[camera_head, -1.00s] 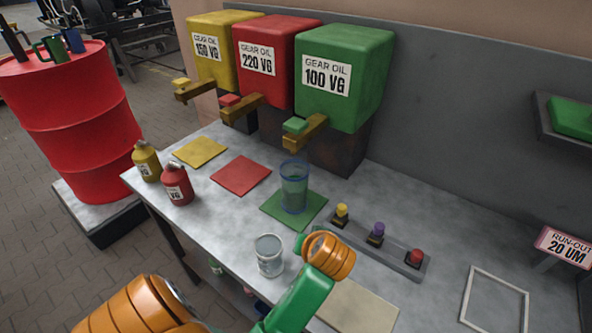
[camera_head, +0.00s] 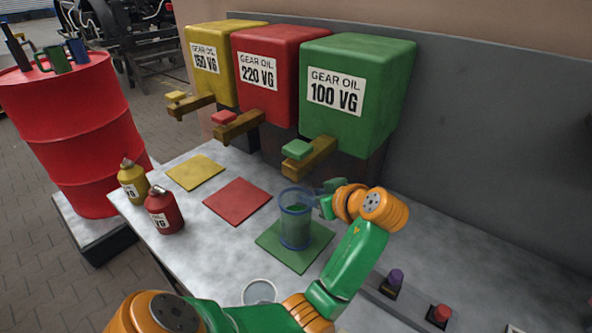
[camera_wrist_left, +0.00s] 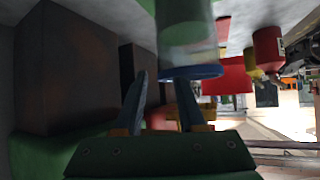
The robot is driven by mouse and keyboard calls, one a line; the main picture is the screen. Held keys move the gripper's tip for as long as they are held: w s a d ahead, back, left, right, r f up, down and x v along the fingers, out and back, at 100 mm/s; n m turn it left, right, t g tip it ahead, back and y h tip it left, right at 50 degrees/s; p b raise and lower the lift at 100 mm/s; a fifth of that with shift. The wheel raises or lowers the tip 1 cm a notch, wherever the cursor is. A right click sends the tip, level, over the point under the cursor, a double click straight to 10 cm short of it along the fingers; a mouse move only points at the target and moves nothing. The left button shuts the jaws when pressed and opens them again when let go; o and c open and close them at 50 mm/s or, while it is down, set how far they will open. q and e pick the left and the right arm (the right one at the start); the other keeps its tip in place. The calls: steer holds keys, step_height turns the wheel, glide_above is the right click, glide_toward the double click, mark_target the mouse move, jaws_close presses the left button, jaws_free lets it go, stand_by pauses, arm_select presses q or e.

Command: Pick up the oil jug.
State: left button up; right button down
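The oil jug (camera_head: 296,222) is a clear vessel with a blue rim, standing upright on a green mat (camera_head: 272,247). My left gripper (camera_head: 327,198) is just right of the jug at rim height, partly hidden by my wrist. In the left wrist view the fingers (camera_wrist_left: 160,88) are apart with nothing held. The jug (camera_wrist_left: 187,35) shows upside down just beyond the fingertips, with its rim close to one finger. I cannot tell whether they touch. My right gripper is out of view.
The green oil tank (camera_head: 357,92) and its tap (camera_head: 309,160) stand behind the jug. A red oil can (camera_head: 164,212) and a yellow one (camera_head: 133,182) stand at left. A clear cup (camera_head: 259,292) and a button panel (camera_head: 398,305) are nearer.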

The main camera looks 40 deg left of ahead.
arm_select(q)
steer(key=shift+s+d, duration=0.1)
jaws_close()
stand_by(1.3)
